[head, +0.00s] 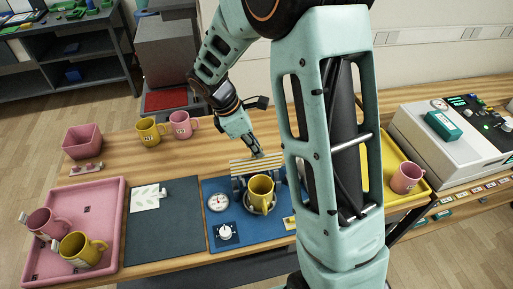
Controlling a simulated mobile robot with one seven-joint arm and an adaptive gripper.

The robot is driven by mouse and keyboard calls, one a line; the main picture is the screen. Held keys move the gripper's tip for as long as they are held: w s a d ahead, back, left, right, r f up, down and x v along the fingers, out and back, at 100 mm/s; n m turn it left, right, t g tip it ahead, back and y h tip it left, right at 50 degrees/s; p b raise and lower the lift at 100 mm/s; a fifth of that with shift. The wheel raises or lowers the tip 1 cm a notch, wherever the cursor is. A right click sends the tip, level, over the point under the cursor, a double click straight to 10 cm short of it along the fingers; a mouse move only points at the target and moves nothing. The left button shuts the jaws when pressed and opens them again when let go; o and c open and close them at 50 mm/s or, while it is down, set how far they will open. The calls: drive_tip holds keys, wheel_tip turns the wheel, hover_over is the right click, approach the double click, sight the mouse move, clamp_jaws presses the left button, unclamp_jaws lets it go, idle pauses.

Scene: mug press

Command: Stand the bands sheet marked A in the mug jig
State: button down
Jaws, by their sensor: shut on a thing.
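My gripper (257,154) points down behind the mug jig and is shut on the top edge of a striped bands sheet (243,166). The sheet is held upright, just behind a yellow mug (262,188). The mug sits in the mug jig (238,184), a grey and dark fixture on a blue mat (214,188). The sheet's lower edge is hidden by the mug and jig, so I cannot tell whether it touches the jig. No letter A is readable on it. A white sheet with leaf shapes (146,197) lies on a dark mat (166,229).
A pink tray (105,213) with a pink and a yellow mug is at left. A pink bin (83,142) and two mugs (166,129) stand behind. A dial (218,202) and knob (226,232) are beside the jig. A yellow tray (374,183) and white machine (455,145) are at right.

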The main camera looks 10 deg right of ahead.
sight(256, 163)
drive_tip(key=shift+f+b, duration=2.35)
drive_tip(key=shift+f, duration=1.05)
drive_tip(key=c, duration=1.4)
unclamp_jaws()
drive_tip(key=shift+o, duration=0.2)
drive_tip(key=shift+r, duration=0.1)
drive_tip(key=shift+r+p, duration=2.6)
drive_tip(key=shift+r, duration=0.35)
